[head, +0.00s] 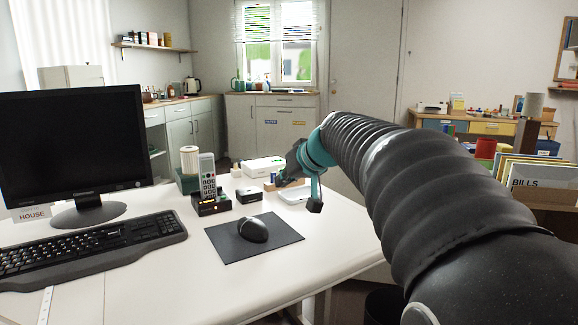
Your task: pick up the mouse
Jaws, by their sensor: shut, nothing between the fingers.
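The black mouse (253,229) rests on a dark square mouse pad (228,246) on the white desk. My gripper (302,192) is above the desk, right of and behind the mouse in the picture, apart from it. Its fingers are small and partly dark in this view; it is shut and holds nothing. My arm comes in from the right side.
A black keyboard (88,247) and a monitor (72,147) stand on the left. Behind the pad are a phone in its dock (211,203), a small black box (249,194) and a white router-like box (263,166). The desk's front (190,290) is clear.

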